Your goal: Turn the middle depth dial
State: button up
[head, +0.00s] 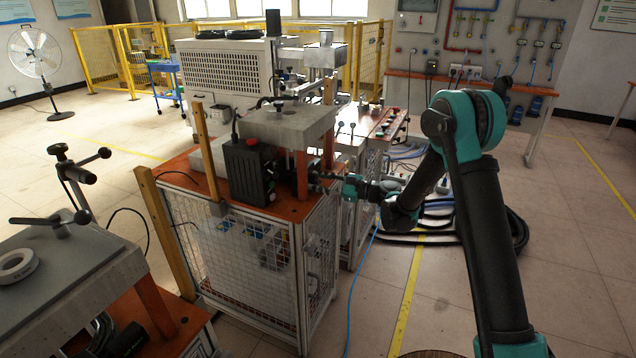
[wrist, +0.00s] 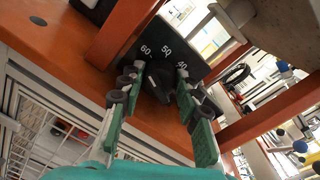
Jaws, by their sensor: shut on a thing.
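In the wrist view a black dial (wrist: 158,84) sits in front of a dark scale plate (wrist: 168,48) marked 60, 50 and 40. My gripper (wrist: 156,76) has its two green fingers with dark pads on either side of the dial and is shut on it. In the head view my gripper (head: 322,177) reaches in from the right to the side of the machine, above the orange tabletop. The dial is too small and covered to make out there. Only one dial shows clearly, so I cannot tell its place among others.
Orange posts (wrist: 124,32) stand close beside the scale plate, and a grey metal block (head: 288,124) is overhead. The orange tabletop (wrist: 62,45) lies below. A black box (head: 250,172) stands left of my gripper. The floor on the right is open, with coiled hoses.

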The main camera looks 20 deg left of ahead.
dwell(0.4)
jog(key=o, duration=1.2)
jog(key=shift+c, duration=0.2)
jog(key=shift+d, duration=0.1)
jog(key=d, duration=1.2)
jog(key=shift+s+r, duration=0.15)
jog(key=shift+s, duration=0.15)
